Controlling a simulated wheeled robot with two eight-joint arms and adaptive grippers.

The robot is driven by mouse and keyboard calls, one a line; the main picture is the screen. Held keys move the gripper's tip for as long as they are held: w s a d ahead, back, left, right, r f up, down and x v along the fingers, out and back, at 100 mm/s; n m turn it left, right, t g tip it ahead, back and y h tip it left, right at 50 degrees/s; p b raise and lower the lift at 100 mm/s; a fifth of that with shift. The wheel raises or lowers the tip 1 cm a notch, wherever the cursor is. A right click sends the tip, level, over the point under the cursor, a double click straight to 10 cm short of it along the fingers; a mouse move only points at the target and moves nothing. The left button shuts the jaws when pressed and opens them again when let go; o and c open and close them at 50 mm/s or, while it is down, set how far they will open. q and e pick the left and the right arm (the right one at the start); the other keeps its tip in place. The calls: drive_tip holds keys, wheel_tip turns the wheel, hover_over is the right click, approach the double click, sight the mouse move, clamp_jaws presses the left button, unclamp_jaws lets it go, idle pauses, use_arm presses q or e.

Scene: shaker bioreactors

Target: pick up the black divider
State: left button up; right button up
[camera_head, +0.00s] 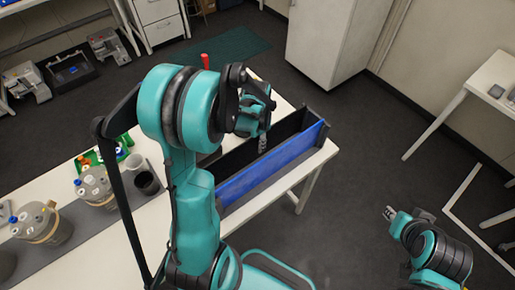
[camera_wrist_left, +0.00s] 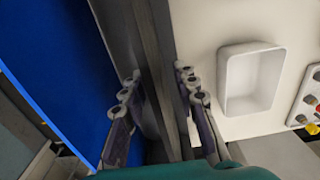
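The black divider (camera_head: 289,126) is a long dark upright panel on the white table, behind and alongside a blue panel (camera_head: 270,166). My left gripper (camera_head: 263,143) points down at it. In the left wrist view, the left gripper (camera_wrist_left: 158,84) is open, with one finger on each side of the dark divider (camera_wrist_left: 153,40). I cannot tell whether either finger touches it. The blue panel (camera_wrist_left: 60,70) fills the left of that view. My right gripper (camera_head: 390,214) is low at the right, away from the table; its fingers are too small to read.
The white table (camera_head: 130,240) carries several grey lidded vessels (camera_head: 95,184) and a dark cup (camera_head: 147,183) at the left. A white square tray (camera_wrist_left: 250,80) and a panel with coloured buttons (camera_wrist_left: 307,108) lie right of the divider. Open floor (camera_head: 350,170) lies to the right.

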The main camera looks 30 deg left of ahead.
use_arm(q)
drive_tip(key=shift+f, duration=0.45)
clamp_jaws()
drive_tip(key=shift+r, duration=0.2)
